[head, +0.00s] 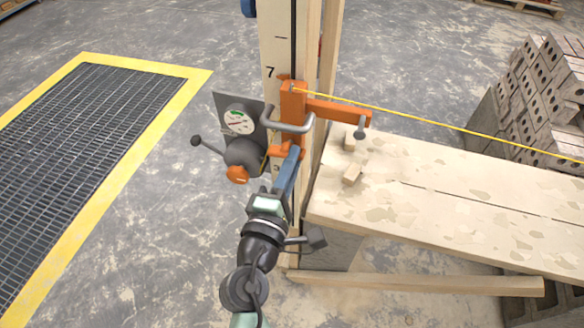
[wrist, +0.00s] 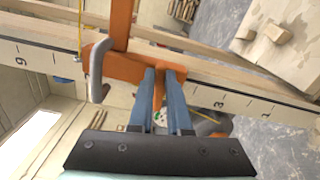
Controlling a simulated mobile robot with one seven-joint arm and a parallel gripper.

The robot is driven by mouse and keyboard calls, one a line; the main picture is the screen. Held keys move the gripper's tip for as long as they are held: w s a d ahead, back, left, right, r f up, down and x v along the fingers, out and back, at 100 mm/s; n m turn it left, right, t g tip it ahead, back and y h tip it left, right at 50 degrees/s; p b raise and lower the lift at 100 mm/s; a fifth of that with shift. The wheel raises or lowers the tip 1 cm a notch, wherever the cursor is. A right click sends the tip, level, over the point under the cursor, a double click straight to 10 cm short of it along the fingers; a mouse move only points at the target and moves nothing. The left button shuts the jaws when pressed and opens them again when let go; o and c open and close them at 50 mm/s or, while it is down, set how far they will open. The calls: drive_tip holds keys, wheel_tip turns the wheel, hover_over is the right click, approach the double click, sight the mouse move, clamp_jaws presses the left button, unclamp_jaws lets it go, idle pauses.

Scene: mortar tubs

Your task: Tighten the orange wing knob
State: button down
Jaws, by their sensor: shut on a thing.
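An orange clamp (head: 292,103) with a bent grey handle (head: 288,122) sits on the upright wooden post (head: 273,45) with a marked scale. In the wrist view the clamp (wrist: 126,66) crosses the upper middle. My gripper (head: 295,151) reaches up to the clamp's lower end. In the wrist view its two blue fingers (wrist: 163,72) stand either side of a small orange piece, the wing knob (wrist: 159,88), and are shut on it. The fingers hide most of the knob.
A grey unit (head: 244,154) with a round dial, lever and orange cap stands left of the post. A yellow line (head: 430,120) runs right from the clamp. A plank platform (head: 440,205) with wood blocks is at right, bricks (head: 545,90) behind. A yellow-edged grating (head: 90,110) lies left.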

drive_tip(key=shift+a+m+b, duration=0.2)
drive_tip(key=shift+m+b, duration=0.45)
drive_tip(key=shift+m, duration=0.15)
drive_tip(key=shift+w+r, duration=0.1)
drive_tip(key=shift+r, duration=0.1)
drive_tip(key=c, duration=0.9)
unclamp_jaws()
drive_tip(key=shift+a+f, duration=0.1)
drive_tip(key=shift+o, duration=0.2)
drive_tip(key=shift+f, duration=0.15)
drive_tip(key=b+v, duration=0.3)
drive_tip(key=v, duration=1)
